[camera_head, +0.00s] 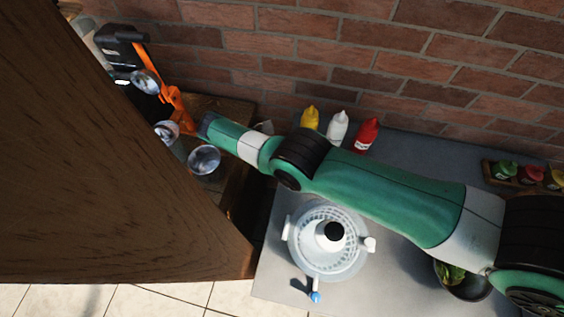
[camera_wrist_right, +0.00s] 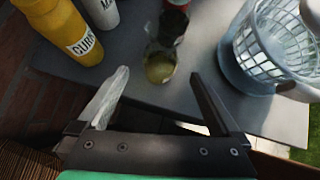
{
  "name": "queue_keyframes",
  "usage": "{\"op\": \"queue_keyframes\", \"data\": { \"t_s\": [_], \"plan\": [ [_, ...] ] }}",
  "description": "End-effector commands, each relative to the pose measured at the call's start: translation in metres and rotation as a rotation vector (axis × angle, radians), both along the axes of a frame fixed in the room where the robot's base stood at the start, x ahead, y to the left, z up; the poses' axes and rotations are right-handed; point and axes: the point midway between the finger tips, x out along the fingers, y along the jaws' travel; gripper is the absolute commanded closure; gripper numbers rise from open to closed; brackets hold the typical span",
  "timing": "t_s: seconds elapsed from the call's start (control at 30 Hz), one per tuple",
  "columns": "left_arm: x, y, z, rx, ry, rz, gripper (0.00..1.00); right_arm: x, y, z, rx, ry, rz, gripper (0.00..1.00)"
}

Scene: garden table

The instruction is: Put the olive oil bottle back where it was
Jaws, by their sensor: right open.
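In the right wrist view, the glass olive oil bottle (camera_wrist_right: 160,68), with yellowish oil and a dark top, stands on the grey table top (camera_wrist_right: 207,50) near its edge. My right gripper (camera_wrist_right: 160,76) is open, its two fingers apart with the bottle between and just beyond their tips. I cannot tell whether either finger touches it. In the head view, my green right arm reaches left across the table; it hides the bottle and most of the right gripper. I do not make out my left gripper.
Yellow (camera_head: 310,118), white (camera_head: 337,127) and red (camera_head: 366,135) sauce bottles stand by the brick wall. A salad spinner (camera_head: 300,255) stands in front. A large brown wooden panel (camera_head: 90,190) blocks the left. Clear glasses (camera_head: 204,160) and an orange object (camera_head: 177,107) are beyond it.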

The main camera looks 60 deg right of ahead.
Motion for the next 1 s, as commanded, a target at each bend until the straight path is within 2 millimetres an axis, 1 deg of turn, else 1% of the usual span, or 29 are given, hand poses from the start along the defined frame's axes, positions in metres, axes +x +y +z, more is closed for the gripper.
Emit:
{"op": "queue_keyframes", "data": {
  "t_s": [0.03, 0.1, 0.27, 0.57, 0.63, 0.67, 0.73, 0.77, 0.8, 0.83, 0.87, 0.9, 0.97, 1.0],
  "plan": [
    [0.0, 0.0, -0.012, 0.0, 0.0, 0.0, 0.0, 0.003, 0.002, -0.002, 0.0, -0.001, 0.001, 0.0],
    [0.0, 0.0, -0.015, 0.0, 0.0, 0.0, 0.0, 0.006, 0.003, 0.003, 0.0, 0.0, 0.0, 0.0],
    [0.0, 0.0, -0.015, 0.0, 0.0, 0.0, 0.0, 0.007, 0.005, 0.009, 0.0, 0.001, 0.001, 0.0],
    [0.0, 0.0, -0.014, 0.0, 0.0, 0.0, 0.0, 0.007, 0.004, 0.009, 0.0, 0.0, 0.001, 0.0],
    [0.0, 0.0, -0.014, 0.0, 0.0, 0.0, 0.0, 0.013, 0.001, 0.009, -0.007, -0.021, 0.02, 0.0],
    [0.0, 0.0, -0.014, 0.0, 0.0, 0.0, 0.0, 0.019, -0.003, 0.009, -0.016, -0.042, 0.043, 0.0],
    [0.0, 0.0, -0.014, 0.0, 0.0, 0.0, 0.0, 0.047, -0.02, 0.011, -0.053, -0.131, 0.145, 0.0],
    [0.0, 0.0, -0.014, 0.0, 0.0, 0.0, 0.0, 0.064, -0.03, 0.015, -0.082, -0.183, 0.21, 0.0],
    [0.0, 0.0, -0.014, 0.0, 0.0, 0.0, 0.0, 0.093, -0.045, 0.026, -0.133, -0.257, 0.318, 0.0],
    [0.0, 0.0, -0.014, 0.0, 0.0, 0.0, 0.0, 0.116, -0.057, 0.039, -0.185, -0.312, 0.413, 0.0],
    [0.0, 0.0, -0.014, 0.0, 0.0, 0.0, 0.0, 0.141, -0.069, 0.056, -0.247, -0.362, 0.515, 0.0],
    [0.0, 0.0, -0.014, 0.0, 0.0, 0.0, 0.0, 0.172, -0.083, 0.087, -0.346, -0.417, 0.658, 0.0],
    [0.0, 0.0, -0.014, 0.0, 0.0, 0.0, 0.0, 0.212, -0.096, 0.144, -0.524, -0.459, 0.868, 0.0],
    [0.0, 0.0, -0.014, 0.0, 0.0, 0.0, 0.0, 0.232, -0.099, 0.188, -0.657, -0.457, 0.995, 0.0]
  ]
}}
